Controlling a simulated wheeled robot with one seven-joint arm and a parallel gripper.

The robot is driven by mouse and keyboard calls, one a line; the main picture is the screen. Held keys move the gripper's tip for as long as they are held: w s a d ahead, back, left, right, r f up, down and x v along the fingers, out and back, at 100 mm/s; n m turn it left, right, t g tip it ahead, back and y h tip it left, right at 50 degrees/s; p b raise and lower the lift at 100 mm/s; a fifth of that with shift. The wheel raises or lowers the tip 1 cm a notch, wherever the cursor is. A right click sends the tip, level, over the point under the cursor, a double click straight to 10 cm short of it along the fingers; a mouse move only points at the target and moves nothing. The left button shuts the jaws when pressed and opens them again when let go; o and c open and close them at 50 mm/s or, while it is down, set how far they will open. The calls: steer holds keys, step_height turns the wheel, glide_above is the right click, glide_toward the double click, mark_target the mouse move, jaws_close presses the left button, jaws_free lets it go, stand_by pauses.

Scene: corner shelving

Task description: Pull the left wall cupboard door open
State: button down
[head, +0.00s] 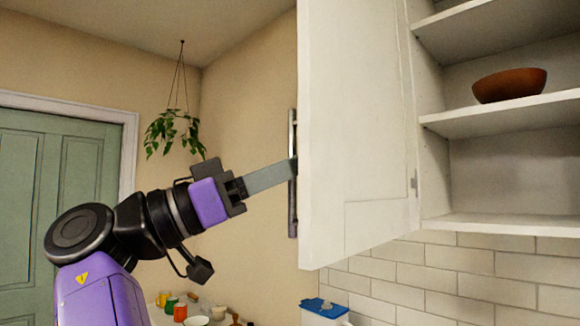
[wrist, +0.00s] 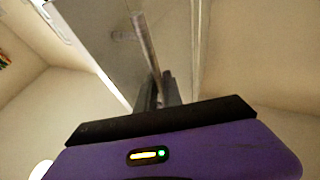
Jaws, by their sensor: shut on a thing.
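The left wall cupboard door (head: 355,130) is a white panel standing swung open, with the cupboard's inside showing to its right. Its bar handle (head: 292,215) is a vertical metal rod on the door's outer face, near its free edge. My gripper (head: 291,170) reaches in from the left and is shut on the handle around its middle. In the wrist view the handle (wrist: 145,42) runs down between the fingers (wrist: 160,90) of my gripper. The exact finger contact is partly hidden by the near finger.
The open cupboard shelf (head: 500,113) holds a brown bowl (head: 509,85). A hanging plant (head: 175,132) is behind my arm at the back left, near a green door (head: 60,200).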

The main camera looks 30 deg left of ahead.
steer(key=c, duration=1.8)
jaws_free()
steer(key=shift+w+d, duration=0.1)
steer(key=shift+d, duration=0.05)
steer(key=shift+o, duration=0.2)
steer(key=b+v, duration=0.2)
steer(key=v, duration=0.6)
